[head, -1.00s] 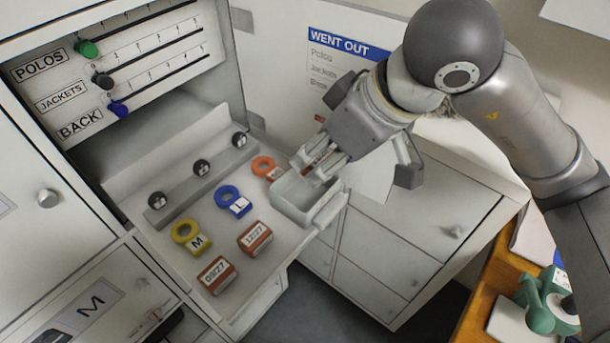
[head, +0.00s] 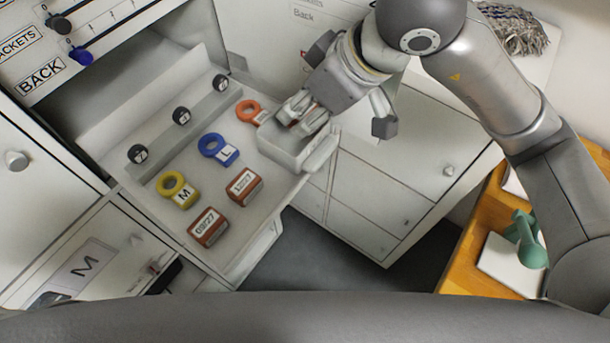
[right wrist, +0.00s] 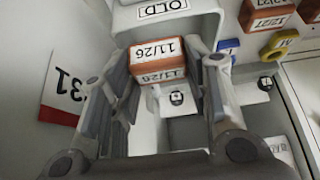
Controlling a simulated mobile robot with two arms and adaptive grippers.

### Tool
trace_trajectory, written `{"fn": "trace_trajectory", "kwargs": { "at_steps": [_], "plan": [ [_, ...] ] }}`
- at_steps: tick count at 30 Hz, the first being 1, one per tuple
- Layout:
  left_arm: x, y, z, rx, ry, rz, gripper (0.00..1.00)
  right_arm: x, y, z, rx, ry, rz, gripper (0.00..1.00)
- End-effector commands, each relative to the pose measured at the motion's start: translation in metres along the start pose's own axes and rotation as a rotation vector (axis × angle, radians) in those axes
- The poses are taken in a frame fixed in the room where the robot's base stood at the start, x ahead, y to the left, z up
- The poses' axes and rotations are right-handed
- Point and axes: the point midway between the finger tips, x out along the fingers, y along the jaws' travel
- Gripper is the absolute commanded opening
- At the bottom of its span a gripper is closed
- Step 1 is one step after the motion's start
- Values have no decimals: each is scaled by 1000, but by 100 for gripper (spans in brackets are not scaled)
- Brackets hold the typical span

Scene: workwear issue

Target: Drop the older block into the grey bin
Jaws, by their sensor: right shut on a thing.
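My right gripper (head: 298,117) is shut on a red-brown block with a white label (right wrist: 155,60) that reads 11/26. The block sits between the fingertips in the right wrist view and is mostly hidden by the fingers in the head view. The gripper is at the mouth of the grey bin (head: 288,153), whose label reads OLD in the right wrist view (right wrist: 130,20). I cannot tell how far the block is inside the bin. Two similar blocks lie on the shelf: 12/27 (head: 244,186) and 09/27 (head: 208,227). My left gripper is not in view.
Yellow M (head: 178,190), blue L (head: 219,150) and orange (head: 250,112) ring tags lie beside the blocks. Black numbered knobs line a rail behind them. A wooden table (head: 470,250) with a green object (head: 527,240) stands at right.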

Motion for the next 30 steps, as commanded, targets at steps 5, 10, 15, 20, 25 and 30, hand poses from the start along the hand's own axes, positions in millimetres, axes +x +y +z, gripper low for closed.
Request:
{"fn": "trace_trajectory", "kwargs": {
  "at_steps": [5, 10, 15, 20, 25, 30],
  "plan": [
    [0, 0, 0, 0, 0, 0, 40, 0, 0, 0, 0, 0, 0, 28],
    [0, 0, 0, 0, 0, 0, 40, 0, 0, 0, 0, 0, 0, 64],
    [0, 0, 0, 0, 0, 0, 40, 0, 0, 0, 0, 0, 0, 69],
    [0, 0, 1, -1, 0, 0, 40, 0, 0, 0, 0, 0, 0, 69],
    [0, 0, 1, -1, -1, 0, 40, -12, 1, -1, 0, 2, 4, 69],
    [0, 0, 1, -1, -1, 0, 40, -46, 2, -1, -1, 5, 6, 69]
  ]
}}
